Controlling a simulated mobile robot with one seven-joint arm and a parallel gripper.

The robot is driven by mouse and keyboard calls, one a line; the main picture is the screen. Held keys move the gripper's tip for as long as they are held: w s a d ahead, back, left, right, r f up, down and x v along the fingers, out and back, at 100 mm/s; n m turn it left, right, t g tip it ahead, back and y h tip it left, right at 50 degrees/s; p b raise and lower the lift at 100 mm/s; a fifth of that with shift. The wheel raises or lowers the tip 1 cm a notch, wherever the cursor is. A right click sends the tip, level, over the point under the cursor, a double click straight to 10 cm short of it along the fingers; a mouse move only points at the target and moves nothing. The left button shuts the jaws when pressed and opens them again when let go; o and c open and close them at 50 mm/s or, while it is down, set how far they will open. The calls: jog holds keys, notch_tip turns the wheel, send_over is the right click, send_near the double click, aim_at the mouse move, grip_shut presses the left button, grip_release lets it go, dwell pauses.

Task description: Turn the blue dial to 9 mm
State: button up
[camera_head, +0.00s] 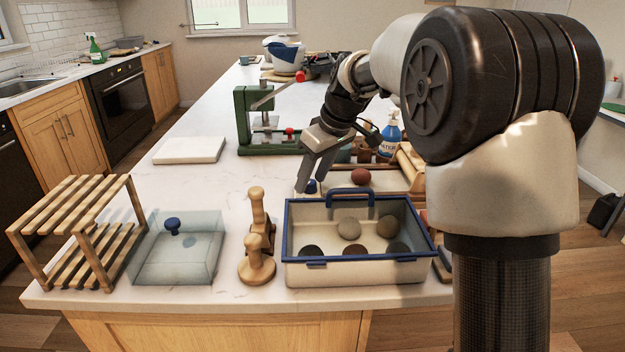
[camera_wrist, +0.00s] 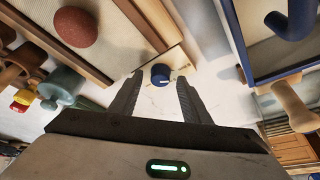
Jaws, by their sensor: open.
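The blue dial (camera_wrist: 160,73) is a small round knob with a white mark, set on a pale plate beside a wooden frame. In the head view the dial (camera_head: 311,187) shows between my fingertips, behind the blue-rimmed bin. My gripper (camera_wrist: 160,86) is open, with one finger on each side of the dial and a visible gap to it in the wrist view. In the head view my gripper (camera_head: 311,180) points down at the dial. Scale figures are too small to read, so I cannot tell the setting.
A blue-rimmed bin (camera_head: 334,273) with several balls stands just in front of the dial. A wood-framed board with a red-brown ball (camera_head: 361,177) lies to the right. A green press (camera_head: 262,148) stands behind.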

jog(key=c, duration=1)
jog(key=m+p, duration=0.1)
jog(key=m+h+p, duration=0.1)
jog(key=m, duration=0.1)
jog(key=m+t+p, duration=0.1)
jog(key=m, duration=0.1)
jog(key=shift+s+a+r+h+p, duration=0.1)
jog(key=shift+s+a+h+p, duration=0.05)
jog(key=shift+a+h+p, duration=0.2)
jog(key=m+h+p, duration=0.1)
jog(key=m+p, duration=0.1)
jog(key=m, duration=0.2)
jog(key=shift+h, duration=0.25)
jog(key=shift+m+h+p, duration=0.5)
jog(key=shift+m+p, duration=0.05)
jog(key=shift+m, duration=0.75)
